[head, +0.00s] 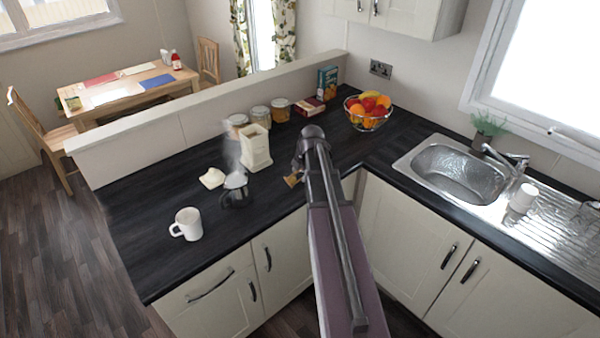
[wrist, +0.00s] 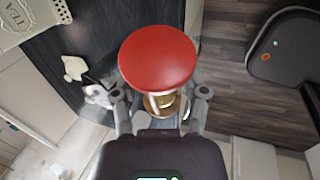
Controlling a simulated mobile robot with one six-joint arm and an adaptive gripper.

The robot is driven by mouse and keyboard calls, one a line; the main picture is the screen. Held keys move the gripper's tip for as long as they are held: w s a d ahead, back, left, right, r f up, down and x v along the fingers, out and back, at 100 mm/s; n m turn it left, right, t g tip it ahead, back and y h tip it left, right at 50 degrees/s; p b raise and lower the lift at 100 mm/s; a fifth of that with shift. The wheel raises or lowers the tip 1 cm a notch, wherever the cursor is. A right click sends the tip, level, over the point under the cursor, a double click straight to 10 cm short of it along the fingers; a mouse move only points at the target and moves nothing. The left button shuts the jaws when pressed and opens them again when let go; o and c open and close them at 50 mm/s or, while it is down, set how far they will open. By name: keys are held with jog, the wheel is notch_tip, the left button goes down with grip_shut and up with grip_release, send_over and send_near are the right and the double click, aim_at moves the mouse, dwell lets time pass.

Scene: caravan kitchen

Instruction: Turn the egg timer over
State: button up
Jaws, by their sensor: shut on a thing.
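The egg timer (wrist: 158,58) shows in the wrist view as a round red end cap facing the camera. A pale glass part and a gold-coloured part show below the cap. My gripper (wrist: 161,98) is shut on the timer, with one finger on each side of it. In the head view my arm hides most of the gripper and timer. A small gold-brown bit (head: 292,181) shows beside the arm's end, near the worktop's front edge; I cannot tell if it is the timer. Whether the timer touches the worktop is hidden.
On the dark worktop (head: 150,215) stand a white mug (head: 188,224), a kettle-like pot (head: 236,190), a cream canister (head: 255,148), its lid-like piece (head: 212,178), several jars and a fruit bowl (head: 368,113). The sink (head: 450,178) is at right.

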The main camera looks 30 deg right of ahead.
jog(key=y+b, duration=0.1)
jog(key=y, duration=0.3)
jog(key=shift+d+f+m+b, duration=0.1)
jog(key=shift+d+m+b, duration=0.05)
jog(key=shift+m+b, duration=0.2)
jog(key=y+b, duration=0.2)
jog(key=y, duration=0.1)
jog(key=shift+m, duration=0.35)
jog(key=shift+t+y+b, duration=0.3)
jog(key=shift+y+b, duration=1.3)
jog(key=shift+b, duration=0.2)
jog(key=shift+a+m+y+b, duration=0.25)
jog(key=shift+m+y+b, duration=0.15)
jog(key=shift+y+b, duration=0.6)
jog(key=shift+a+m+t+y+b, duration=0.1)
jog(key=shift+m+t+y+b, duration=0.45)
jog(key=shift+y+b, duration=1.9)
jog(key=shift+a+r+m+t+y+b, duration=0.15)
jog(key=shift+m+t+y+b, duration=0.6)
jog(key=shift+b, duration=1.6)
jog(key=shift+a+r+m+t+y+b, duration=0.1)
jog(key=shift+r+m+t+y+b, duration=0.2)
jog(key=shift+y+b, duration=1.4)
jog(key=shift+r+h+b, duration=0.1)
jog(key=shift+h+b, duration=0.4)
jog(key=shift+b, duration=0.3)
notch_tip(320, 180, up, 8)
jog(key=p, duration=0.8)
jog(key=shift+r, duration=0.1)
